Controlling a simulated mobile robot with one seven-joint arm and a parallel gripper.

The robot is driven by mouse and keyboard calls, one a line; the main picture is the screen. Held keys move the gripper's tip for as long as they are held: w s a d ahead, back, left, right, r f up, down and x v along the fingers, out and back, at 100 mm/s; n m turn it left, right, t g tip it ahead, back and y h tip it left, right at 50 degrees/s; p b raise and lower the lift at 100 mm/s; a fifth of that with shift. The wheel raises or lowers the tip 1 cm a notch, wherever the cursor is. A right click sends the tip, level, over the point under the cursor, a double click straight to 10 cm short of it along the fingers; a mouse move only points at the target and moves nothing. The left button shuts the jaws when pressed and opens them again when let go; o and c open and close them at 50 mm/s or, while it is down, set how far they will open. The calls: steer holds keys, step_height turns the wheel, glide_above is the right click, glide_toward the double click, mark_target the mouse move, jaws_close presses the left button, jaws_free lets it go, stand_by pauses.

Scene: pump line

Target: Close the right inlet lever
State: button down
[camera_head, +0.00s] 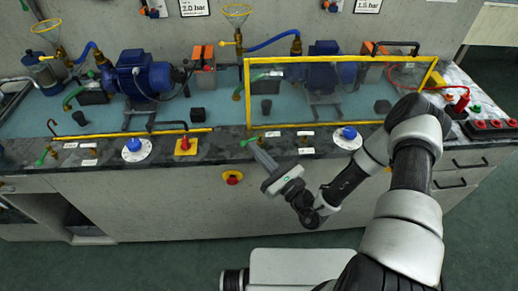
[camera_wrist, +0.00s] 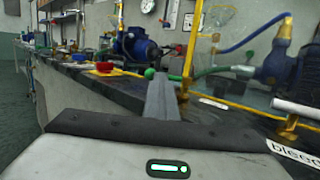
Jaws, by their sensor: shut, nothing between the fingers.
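The right inlet lever is a small green handle (camera_head: 247,142) at the bench's front edge, left of the yellow frame's lower corner. In the wrist view its round green knob (camera_wrist: 150,73) shows just left of my fingertips. My gripper (camera_head: 257,149) is shut and empty, with its fingers slanting up and left to just below and beside the lever. The shut fingers (camera_wrist: 160,82) also show in the wrist view. Whether they touch the lever I cannot tell. Part of the lever's valve is hidden behind the fingers.
A yellow-framed clear guard (camera_head: 340,124) stands behind the lever. A blue knob (camera_head: 349,133) is to the right, and a red button on a yellow plate (camera_head: 184,145) to the left. A red stop button (camera_head: 232,178) is on the bench front. Another green lever (camera_head: 41,158) is far left.

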steer(key=shift+w+a+r+p, duration=0.1)
steer(key=shift+w+a+p, duration=0.15)
steer(key=shift+a+p, duration=0.4)
steer(key=shift+w+a, duration=0.25)
steer(key=shift+a, duration=0.3)
steer(key=shift+w+a, duration=0.1)
steer(key=shift+a, duration=0.05)
